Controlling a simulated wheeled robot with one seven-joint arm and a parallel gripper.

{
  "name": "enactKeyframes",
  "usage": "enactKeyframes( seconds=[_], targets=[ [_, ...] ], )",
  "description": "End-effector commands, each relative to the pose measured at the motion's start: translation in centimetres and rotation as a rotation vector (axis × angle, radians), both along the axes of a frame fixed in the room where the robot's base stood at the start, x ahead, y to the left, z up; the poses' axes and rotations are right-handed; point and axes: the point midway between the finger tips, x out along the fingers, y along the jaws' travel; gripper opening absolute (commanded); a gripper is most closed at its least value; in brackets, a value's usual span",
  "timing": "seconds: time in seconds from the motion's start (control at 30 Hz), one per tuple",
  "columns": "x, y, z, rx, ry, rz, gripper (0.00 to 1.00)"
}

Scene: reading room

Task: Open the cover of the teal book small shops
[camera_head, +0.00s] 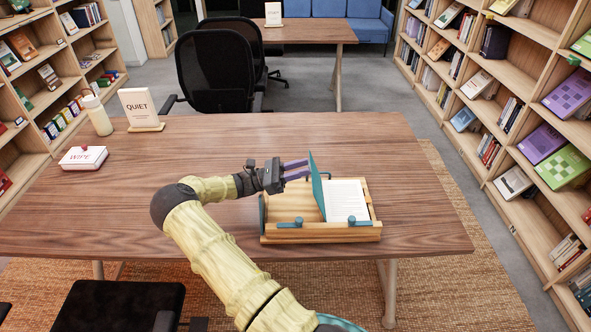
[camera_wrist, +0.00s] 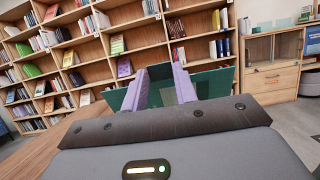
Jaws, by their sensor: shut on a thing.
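The teal book lies in a wooden cradle (camera_head: 285,240) on the desk. Its teal cover (camera_head: 317,188) stands raised, close to upright, with a white printed page (camera_head: 347,200) bare to its right. My gripper (camera_head: 304,170) comes from the left, its purple fingers at the upper part of the cover and shut on it. In the wrist view the fingers (camera_wrist: 160,86) reach the teal cover (camera_wrist: 212,82), which spreads out on both sides of them. The title on the cover cannot be read.
The cradle has teal knobs (camera_head: 298,222) along its front. A WIPE box (camera_head: 83,158), a pale bottle (camera_head: 97,115) and a QUIET sign (camera_head: 139,108) stand at the desk's left. The desk (camera_head: 420,190) is clear right of the cradle. Black chairs (camera_head: 215,70) stand behind.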

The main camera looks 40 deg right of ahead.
Motion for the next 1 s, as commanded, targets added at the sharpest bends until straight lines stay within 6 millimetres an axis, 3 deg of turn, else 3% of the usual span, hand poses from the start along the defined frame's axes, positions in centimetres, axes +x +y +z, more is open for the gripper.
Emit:
enactKeyframes(
  seconds=[0.37,0.4,0.5,0.83,1.0],
  targets=[
    [-0.2,-0.1,-0.3,0.002,0.002,-0.006,0.0],
    [-0.2,-0.1,-0.3,0.002,0.002,-0.006,0.32],
    [-0.1,0.0,-0.2,0.001,0.003,-0.005,0.51],
    [0.0,0.0,0.1,0.0,0.002,-0.003,0.51],
    [0.0,0.0,1.6,-0.002,-0.001,-0.002,0.51]
  ],
)
